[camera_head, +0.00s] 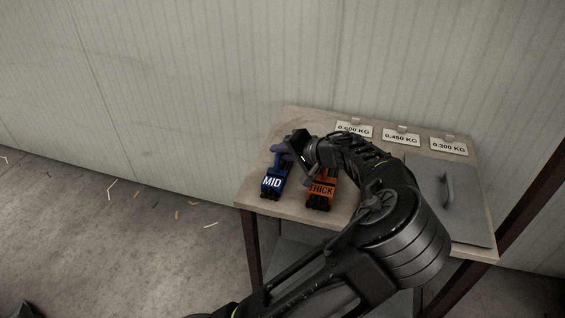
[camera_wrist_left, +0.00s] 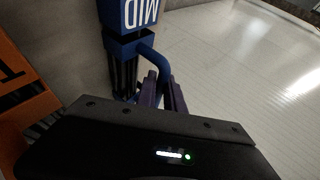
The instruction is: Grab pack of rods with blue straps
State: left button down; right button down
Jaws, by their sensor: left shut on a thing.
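The pack of rods with blue straps (camera_head: 271,183), labelled MID, is at the left front of the wooden table. In the left wrist view its blue strap and label (camera_wrist_left: 128,18) are at the top, with dark rods and a curved blue handle (camera_wrist_left: 155,62) below. My left gripper (camera_head: 281,149) is at the pack's far end. Its purple fingers (camera_wrist_left: 163,92) are shut on the blue handle; the exact contact is partly hidden. My right gripper is not in view.
An orange-strapped pack labelled THICK (camera_head: 320,191) stands close to the right, partly behind my arm. Weight cards (camera_head: 401,137) line the table's back. A grey plate with a handle (camera_head: 467,215) lies at the right. The table's left edge (camera_head: 256,172) is near the blue pack.

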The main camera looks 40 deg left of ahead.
pick_arm(q)
jog(key=shift+r, duration=0.1)
notch_tip(320, 180, up, 10)
dwell(0.7)
